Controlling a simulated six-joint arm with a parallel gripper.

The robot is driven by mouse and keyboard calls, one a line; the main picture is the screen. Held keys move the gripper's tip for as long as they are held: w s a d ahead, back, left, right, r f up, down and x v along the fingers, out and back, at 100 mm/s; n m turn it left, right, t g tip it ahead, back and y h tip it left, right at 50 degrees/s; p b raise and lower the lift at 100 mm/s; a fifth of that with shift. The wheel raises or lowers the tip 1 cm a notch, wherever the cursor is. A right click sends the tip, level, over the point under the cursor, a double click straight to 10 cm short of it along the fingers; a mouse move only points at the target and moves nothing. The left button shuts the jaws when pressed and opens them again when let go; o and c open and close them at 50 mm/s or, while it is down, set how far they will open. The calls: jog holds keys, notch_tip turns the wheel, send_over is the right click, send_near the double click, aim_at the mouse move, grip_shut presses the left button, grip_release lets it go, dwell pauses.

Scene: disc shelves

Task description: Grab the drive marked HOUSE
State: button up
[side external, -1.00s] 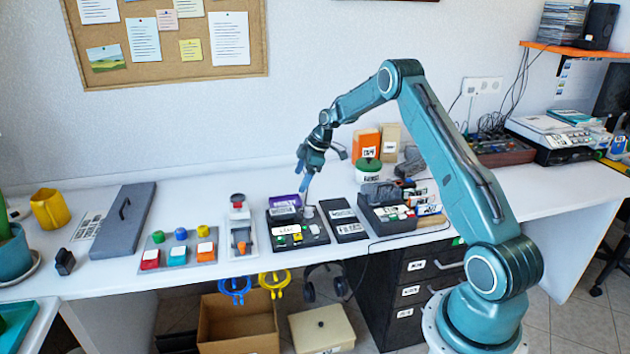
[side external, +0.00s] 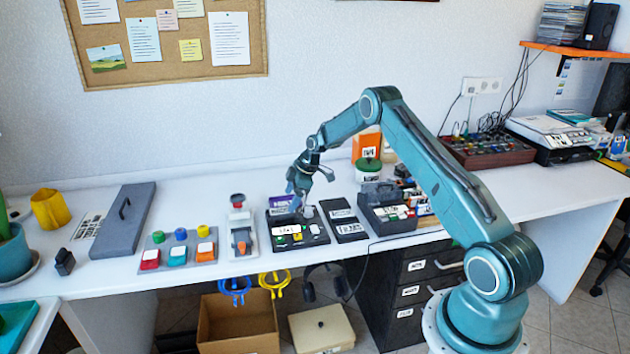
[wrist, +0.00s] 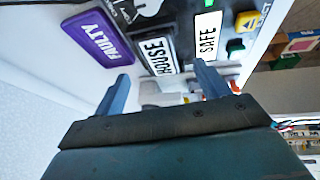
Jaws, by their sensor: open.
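The drive marked HOUSE (wrist: 157,57) is dark with a white label and shows in the wrist view just beyond my fingertips, between their lines. My gripper (wrist: 163,78) is open and empty. In the side view my gripper (side external: 296,207) points down over the black dock unit (side external: 318,237), low and close to its back part. The HOUSE drive seems to sit in this dock, partly hidden by my fingers in the side view. I cannot tell whether a finger touches it.
A purple case marked FAULTY (wrist: 98,40) lies beside the HOUSE drive. A SAFE label (wrist: 207,38) and buttons are on the dock. A dark double-labelled tray (side external: 345,222) and a dark box of discs (side external: 372,213) stand right.

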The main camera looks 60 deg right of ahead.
aim_at(283, 211)
jog(key=shift+f, duration=0.15)
jog(key=shift+x, duration=2.5)
jog(key=shift+w+a, duration=0.15)
jog(key=c, duration=1.4)
jog(key=shift+c, duration=0.2)
notch_tip(283, 211, up, 20)
